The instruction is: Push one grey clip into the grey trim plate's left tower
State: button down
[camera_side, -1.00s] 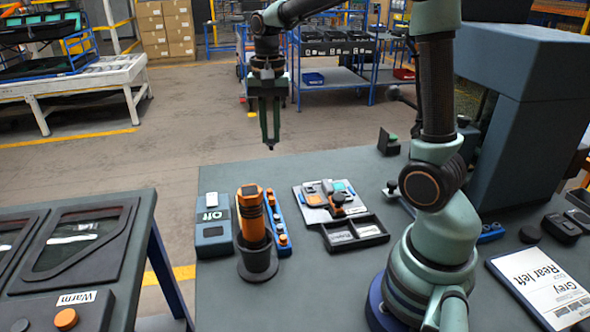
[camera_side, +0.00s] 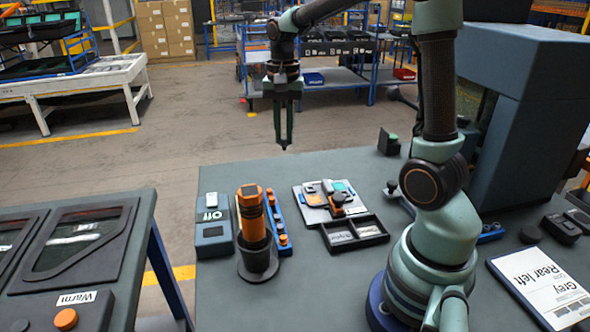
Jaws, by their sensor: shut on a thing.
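My gripper (camera_side: 285,143) hangs point-down in the air, above and beyond the far edge of the bench in the picture. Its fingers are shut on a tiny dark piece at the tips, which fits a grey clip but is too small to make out. A light grey plate (camera_side: 305,199) lies on the bench, below and right of the gripper in the picture, with small dark, teal and orange parts on it. I cannot tell whether it is the trim plate, and no left tower can be made out. A black two-part tray (camera_side: 378,237) beside it holds small pale pieces.
An orange tool (camera_side: 250,213) stands in a dark cup, between a box marked "Off" (camera_side: 213,238) and a blue strip with orange knobs (camera_side: 277,222). A "Grey Rear left" card (camera_side: 545,285) lies at right. The bench's front middle is clear.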

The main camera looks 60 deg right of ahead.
jog(key=shift+s+d+f+m, duration=0.85)
jog(key=shift+s+d+f, duration=1.15)
jog(key=shift+f, duration=0.45)
jog(key=shift+s+d+f+m, duration=0.8)
jog(key=shift+s+d+f, duration=0.95)
jog(key=shift+d+f, duration=0.5)
jog(key=shift+s+d+f+m, duration=0.85)
jog(key=shift+s+d+f, duration=1.05)
jog(key=shift+f, duration=0.7)
jog(key=shift+f, duration=1.25)
jog(key=c, duration=0.8)
grip_release()
notch_tip(320, 180, up, 12)
jog(key=shift+r, duration=0.1)
